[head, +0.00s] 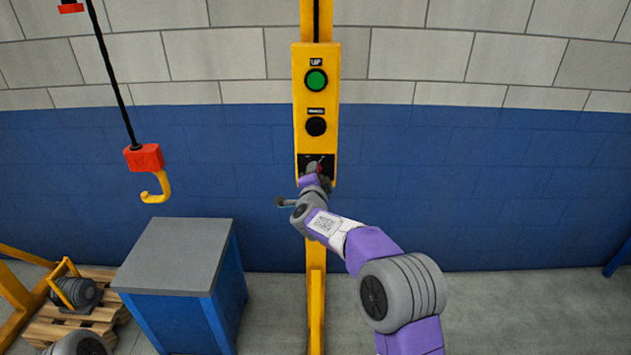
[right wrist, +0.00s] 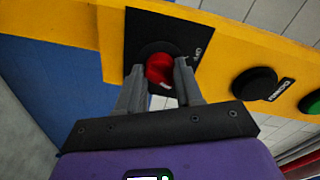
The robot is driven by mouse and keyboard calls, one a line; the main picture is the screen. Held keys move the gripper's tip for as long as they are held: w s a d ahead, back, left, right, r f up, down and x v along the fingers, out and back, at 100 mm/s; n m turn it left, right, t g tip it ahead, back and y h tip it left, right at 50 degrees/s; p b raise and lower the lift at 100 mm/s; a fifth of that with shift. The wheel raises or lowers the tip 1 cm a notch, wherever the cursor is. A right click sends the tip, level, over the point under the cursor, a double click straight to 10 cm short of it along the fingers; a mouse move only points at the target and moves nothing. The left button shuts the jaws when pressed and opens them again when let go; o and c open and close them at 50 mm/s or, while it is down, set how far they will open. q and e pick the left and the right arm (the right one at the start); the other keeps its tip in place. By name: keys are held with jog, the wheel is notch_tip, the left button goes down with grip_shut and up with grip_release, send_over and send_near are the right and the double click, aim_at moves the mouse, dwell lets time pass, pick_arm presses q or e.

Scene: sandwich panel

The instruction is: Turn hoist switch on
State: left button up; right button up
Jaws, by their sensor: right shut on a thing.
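The yellow control panel (head: 330,140) hangs on a yellow post in front of the wall. The red rotary switch (right wrist: 157,69) sits on a black square plate (right wrist: 135,35) at the panel's lower end. A small white label beside the knob is too blurred to read surely. My right gripper (right wrist: 159,75) has a finger on either side of the red knob and is shut on it. In the head view my right gripper (head: 315,172) mostly hides the switch. My left gripper is not in view.
A green UP button (head: 316,80) and a black button (head: 316,126) sit above the switch. A red hoist block with yellow hook (head: 157,185) hangs at left, above a blue cabinet with grey top (head: 175,255). A pallet (head: 60,325) stands at lower left.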

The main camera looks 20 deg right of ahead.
jog(key=shift+m+b, duration=0.4)
jog(key=shift+m, duration=0.2)
jog(key=o, duration=1)
jog(key=v, duration=0.7)
jog(key=shift+s+r, duration=0.1)
jog(key=shift+s, duration=0.2)
